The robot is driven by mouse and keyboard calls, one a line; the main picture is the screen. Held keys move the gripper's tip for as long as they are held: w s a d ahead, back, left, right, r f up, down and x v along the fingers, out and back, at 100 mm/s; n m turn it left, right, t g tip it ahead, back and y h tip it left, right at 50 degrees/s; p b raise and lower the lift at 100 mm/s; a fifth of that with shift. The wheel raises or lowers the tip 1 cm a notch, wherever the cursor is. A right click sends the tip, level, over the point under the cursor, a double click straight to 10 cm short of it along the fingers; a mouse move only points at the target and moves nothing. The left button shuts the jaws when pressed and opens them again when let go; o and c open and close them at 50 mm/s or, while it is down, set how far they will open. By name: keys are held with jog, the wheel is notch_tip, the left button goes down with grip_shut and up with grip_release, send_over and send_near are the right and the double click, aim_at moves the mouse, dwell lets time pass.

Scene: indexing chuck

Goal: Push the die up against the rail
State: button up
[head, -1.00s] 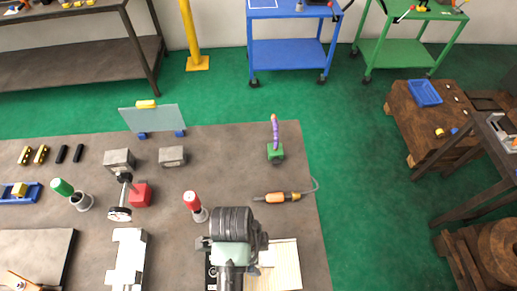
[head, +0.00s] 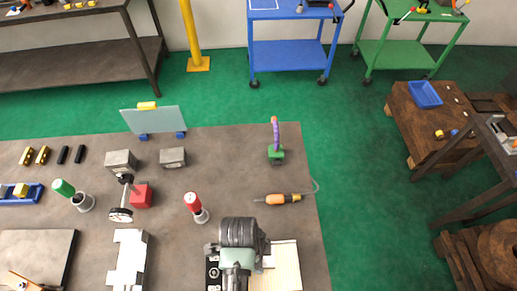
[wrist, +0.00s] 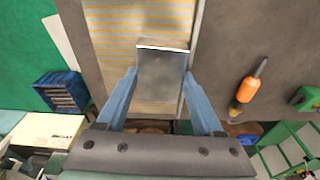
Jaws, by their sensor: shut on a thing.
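In the wrist view my gripper (wrist: 161,73) has its two blue fingers on either side of a grey metal block, which I take for the die (wrist: 162,82). The fingers are shut on it. The block is over a board with yellow stripes (wrist: 110,40); I cannot tell if it touches the board. A pale strip (wrist: 194,50) runs along the board's right side and may be the rail; a gap shows between it and the block's upper part. In the head view my arm hides the fingers and the block; part of the pale board (head: 285,268) shows beside it.
An orange-handled tool (head: 283,198) with a cord lies right of the arm. A red-topped holder (head: 196,207) stands close on the left. A white notched bar (head: 128,262), two grey blocks (head: 173,157) and a dial gauge (head: 121,214) stand farther left. The table's right edge is near.

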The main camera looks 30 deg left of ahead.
grip_shut()
jog(key=shift+n+p, duration=0.3)
jog(key=shift+p, duration=0.05)
jog(key=shift+w+a, duration=0.25)
jog(key=shift+w, duration=0.15)
dwell(1.1)
jog(key=o, duration=0.9)
grip_release()
notch_tip(320, 180, up, 13)
jog(key=s+a, duration=0.1)
jog(key=shift+a, duration=0.3)
